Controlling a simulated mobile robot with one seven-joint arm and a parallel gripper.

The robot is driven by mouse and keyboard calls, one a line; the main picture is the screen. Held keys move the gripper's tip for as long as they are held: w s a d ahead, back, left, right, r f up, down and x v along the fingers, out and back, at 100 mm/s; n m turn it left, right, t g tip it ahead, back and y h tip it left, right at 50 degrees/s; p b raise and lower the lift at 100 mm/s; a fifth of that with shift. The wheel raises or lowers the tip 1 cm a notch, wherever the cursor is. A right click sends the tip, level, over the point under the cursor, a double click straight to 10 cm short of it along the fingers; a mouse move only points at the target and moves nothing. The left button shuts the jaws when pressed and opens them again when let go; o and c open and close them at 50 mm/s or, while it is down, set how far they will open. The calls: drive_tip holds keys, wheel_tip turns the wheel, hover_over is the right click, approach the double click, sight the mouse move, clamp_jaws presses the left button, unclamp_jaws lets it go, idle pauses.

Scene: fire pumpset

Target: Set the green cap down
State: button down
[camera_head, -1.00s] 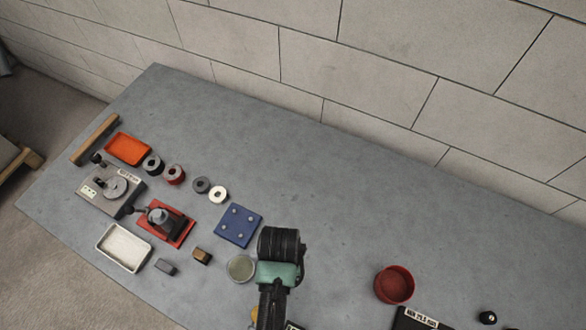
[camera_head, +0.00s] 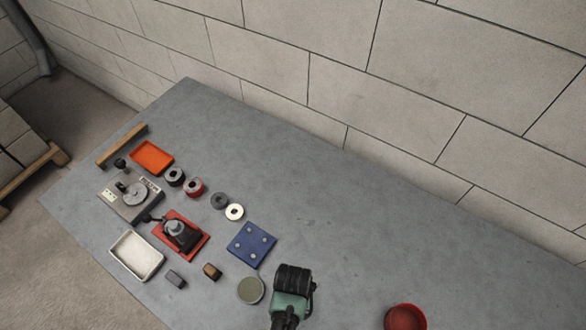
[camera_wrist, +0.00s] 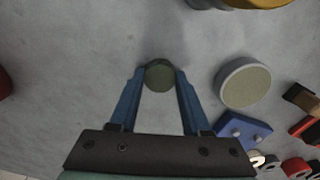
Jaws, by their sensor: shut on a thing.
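The green cap (camera_wrist: 159,76) is a small dark green disc in the wrist view. It sits between the two blue fingertips of my gripper (camera_wrist: 160,79), which is shut on it. The grey table lies below; I cannot tell whether the cap touches it. In the head view my wrist (camera_head: 292,283) is over the front of the table, and it hides the fingers and the cap.
A round dish (camera_wrist: 244,83) with a grey-green inside stands just right of the cap in the wrist view. A blue plate with studs (camera_head: 251,245), a red block fixture (camera_head: 180,236) and a white tray (camera_head: 136,255) lie left. A red bowl (camera_head: 405,317) is right. Bare table lies behind my wrist.

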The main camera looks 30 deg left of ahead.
drive_tip(key=shift+c, duration=1.8)
unclamp_jaws()
